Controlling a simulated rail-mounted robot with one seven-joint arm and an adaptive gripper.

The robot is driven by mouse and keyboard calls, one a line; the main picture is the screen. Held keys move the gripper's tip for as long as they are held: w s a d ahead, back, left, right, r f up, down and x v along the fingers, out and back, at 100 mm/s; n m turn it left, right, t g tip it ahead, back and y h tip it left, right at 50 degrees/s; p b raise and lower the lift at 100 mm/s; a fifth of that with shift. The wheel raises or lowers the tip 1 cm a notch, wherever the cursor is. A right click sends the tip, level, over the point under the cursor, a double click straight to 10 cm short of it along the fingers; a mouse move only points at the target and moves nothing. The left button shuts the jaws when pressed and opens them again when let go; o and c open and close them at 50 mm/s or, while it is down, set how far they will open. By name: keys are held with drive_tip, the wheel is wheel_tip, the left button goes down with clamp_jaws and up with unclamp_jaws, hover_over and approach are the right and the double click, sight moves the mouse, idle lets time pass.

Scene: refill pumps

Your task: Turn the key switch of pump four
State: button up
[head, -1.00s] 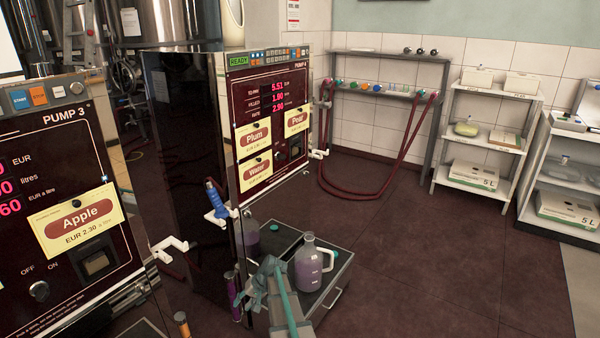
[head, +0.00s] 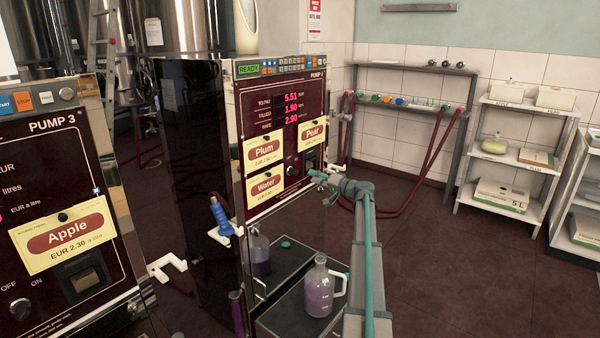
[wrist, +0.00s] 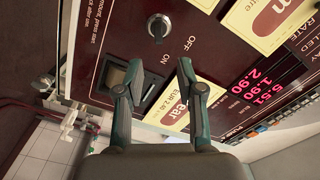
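Pump four (head: 247,112) is a dark red panel in a shiny frame, with a lit READY sign and red digits. Its key switch (wrist: 158,27) is a round metal knob in the wrist view, beside the words OFF and ON. Its turn position is too small to tell. In the head view the switch is hard to make out near my gripper. My gripper (wrist: 160,68) is open and empty, its two fingers apart and facing the panel. In the head view my gripper (head: 318,181) is in front of the panel's lower right. The switch lies beyond the fingertips, apart from them.
A dark square window (wrist: 119,76) is beside the switch. Plum (head: 264,150), Pear (head: 313,132) and Water (head: 266,188) cards hang on the panel. A bottle with purple liquid (head: 319,292) stands below my arm.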

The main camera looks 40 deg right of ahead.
sight(297, 171)
drive_tip(key=p+x, duration=0.1)
drive_tip(key=x, duration=0.8)
drive_tip(key=shift+w+a+f, duration=0.1)
drive_tip(key=shift+w, duration=0.2)
clamp_jaws()
